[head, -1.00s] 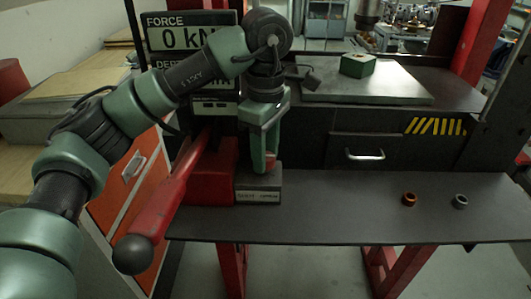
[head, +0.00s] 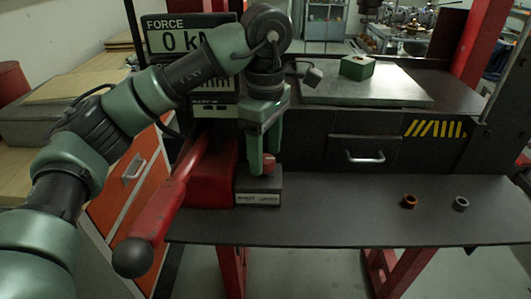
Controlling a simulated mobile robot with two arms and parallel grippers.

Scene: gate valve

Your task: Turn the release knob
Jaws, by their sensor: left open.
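The release knob (head: 269,163) is a small red knob on top of a grey block with a lettered label plate (head: 258,199), at the front of the press. My left gripper (head: 263,170) points down at the knob, with its green fingers apart. One finger is at the knob's left and the other is behind or beside its right side. I cannot tell whether the fingers touch it. My right gripper is not in view.
A red lever (head: 170,205) with a dark ball end slants down left of the block. A copper ring (head: 409,202) and a grey ring (head: 461,203) lie on the dark shelf (head: 340,215). A green block (head: 357,67) sits on a metal plate behind.

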